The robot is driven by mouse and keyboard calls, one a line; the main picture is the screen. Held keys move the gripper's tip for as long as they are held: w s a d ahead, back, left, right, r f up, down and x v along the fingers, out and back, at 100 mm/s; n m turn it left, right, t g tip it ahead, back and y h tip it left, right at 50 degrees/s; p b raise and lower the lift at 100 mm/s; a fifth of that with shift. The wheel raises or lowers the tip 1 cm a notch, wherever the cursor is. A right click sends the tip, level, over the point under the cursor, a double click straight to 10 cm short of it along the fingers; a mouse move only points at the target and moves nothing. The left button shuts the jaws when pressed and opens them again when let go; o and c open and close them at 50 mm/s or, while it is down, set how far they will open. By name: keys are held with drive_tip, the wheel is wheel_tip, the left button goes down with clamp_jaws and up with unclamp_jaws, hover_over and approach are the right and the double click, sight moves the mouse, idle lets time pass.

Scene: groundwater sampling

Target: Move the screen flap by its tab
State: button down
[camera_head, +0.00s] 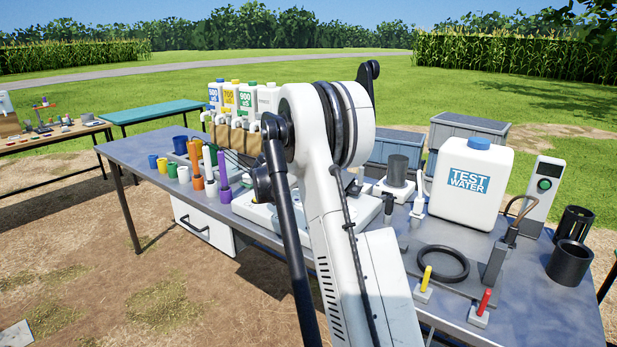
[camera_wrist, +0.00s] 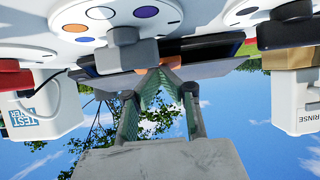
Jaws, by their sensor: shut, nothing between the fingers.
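My gripper (camera_wrist: 163,75) shows in the wrist view with its fingertips together and nothing held between them. The fingertips are close to the edge of a white device (camera_wrist: 185,22), which has round faces with coloured dots. A dark flat panel (camera_wrist: 205,47) lies along this edge, just beyond the fingertips; it may be the screen flap. A small orange patch shows behind the fingertips, and I cannot tell whether it is the tab or whether they touch it. In the head view my arm hides the gripper and most of the white device (camera_head: 258,212).
The test water jug (camera_head: 469,181) stands right of my arm, with a grey meter (camera_head: 541,190) beside it. Coloured tubes (camera_head: 195,165) and bottles (camera_head: 248,99) stand to the left. A black ring (camera_head: 442,263) and black cylinders (camera_head: 569,263) are at the right. The table's (camera_head: 130,150) left end is clear.

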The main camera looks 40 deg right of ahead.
drive_tip(key=shift+d+r, duration=0.1)
drive_tip(key=shift+d, duration=0.05)
drive_tip(key=r, duration=0.1)
drive_tip(key=a+r+p, duration=0.1)
drive_tip(key=r, duration=0.1)
drive_tip(key=r+p, duration=0.1)
drive_tip(key=shift+s+a+r, duration=0.1)
drive_tip(key=shift+a+r, duration=0.1)
drive_tip(key=shift+a, duration=0.1)
drive_tip(key=a, duration=0.3)
drive_tip(key=s+a+f, duration=0.1)
drive_tip(key=a, duration=0.5)
drive_tip(key=shift+s+f, duration=0.15)
drive_tip(key=shift+s, duration=0.2)
drive_tip(key=d+r+g+y+p, duration=0.2)
drive_tip(key=d+r+y+p, duration=0.55)
drive_tip(key=r+p, duration=0.35)
drive_tip(key=shift+y, duration=0.45)
drive_tip(key=x, duration=0.5)
drive_tip(key=p+x, duration=0.1)
drive_tip(key=x, duration=0.3)
drive_tip(key=w+a+p+x, duration=0.1)
drive_tip(key=x, duration=0.4)
drive_tip(key=shift+w+d+f, duration=0.1)
drive_tip(key=shift+f, duration=0.35)
